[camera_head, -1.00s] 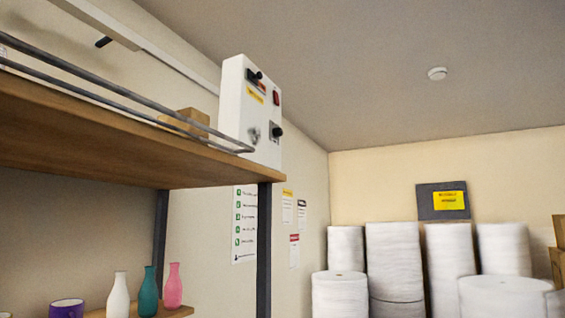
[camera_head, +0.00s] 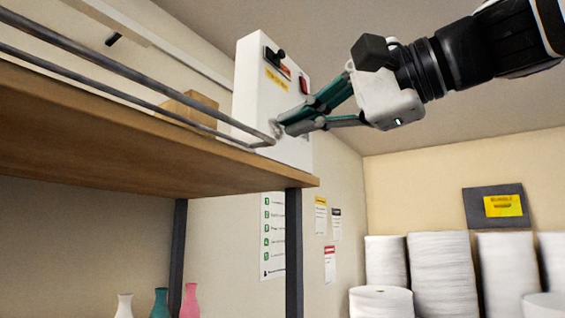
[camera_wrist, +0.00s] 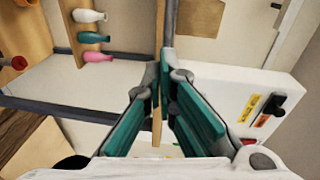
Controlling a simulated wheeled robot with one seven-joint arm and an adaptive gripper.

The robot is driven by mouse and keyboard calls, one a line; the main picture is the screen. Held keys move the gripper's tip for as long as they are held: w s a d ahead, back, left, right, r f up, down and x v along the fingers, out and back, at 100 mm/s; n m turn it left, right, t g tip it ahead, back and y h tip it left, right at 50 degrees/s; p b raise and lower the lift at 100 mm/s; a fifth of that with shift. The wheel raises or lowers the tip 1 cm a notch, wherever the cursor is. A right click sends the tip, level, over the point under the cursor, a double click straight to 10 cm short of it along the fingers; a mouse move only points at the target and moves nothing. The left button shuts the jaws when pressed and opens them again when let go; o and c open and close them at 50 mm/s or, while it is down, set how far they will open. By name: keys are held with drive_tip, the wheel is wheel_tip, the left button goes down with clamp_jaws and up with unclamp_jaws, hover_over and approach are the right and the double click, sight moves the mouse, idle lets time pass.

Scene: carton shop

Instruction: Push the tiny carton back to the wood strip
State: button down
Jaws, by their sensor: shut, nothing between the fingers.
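The tiny carton (camera_head: 190,106) is a tan box on the upper wooden shelf (camera_head: 110,135), behind the metal guard rails. A tan patch at the top of the wrist view (camera_wrist: 200,18) appears to be the same carton. My gripper (camera_head: 279,129) reaches in from the right, at the rail's end and in front of the white switch box. Its teal fingers are shut and empty, and it is apart from the carton. In the wrist view the fingertips (camera_wrist: 164,78) lie over the shelf's edge. I cannot make out the wood strip; the shelf's top surface is hidden from below.
The guard rail (camera_head: 150,85) runs along the shelf front. A white switch box (camera_head: 255,85) stands at the shelf's right end, close to my fingers. White, teal and pink bottles (camera_head: 190,300) stand below. Large white rolls (camera_head: 440,270) stand at the far right.

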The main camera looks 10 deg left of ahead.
wheel_tip(320, 180, up, 5)
drive_tip(key=s+a+y, duration=0.1)
drive_tip(key=y, duration=0.1)
drive_tip(key=p, duration=0.4)
approach(180, 123)
drive_tip(key=w+a+r, duration=0.2)
drive_tip(key=w+r, duration=0.1)
drive_tip(key=w, duration=0.2)
drive_tip(key=shift+w+a+f+g, duration=0.15)
drive_tip(key=shift+a+g, duration=0.15)
drive_tip(key=shift+a, duration=0.3)
drive_tip(key=shift+a, duration=0.1)
drive_tip(key=p+x, duration=0.2)
drive_tip(key=x, duration=0.8)
drive_tip(key=shift+f+p, duration=0.1)
drive_tip(key=shift+p, duration=0.25)
drive_tip(key=shift+f, duration=0.15)
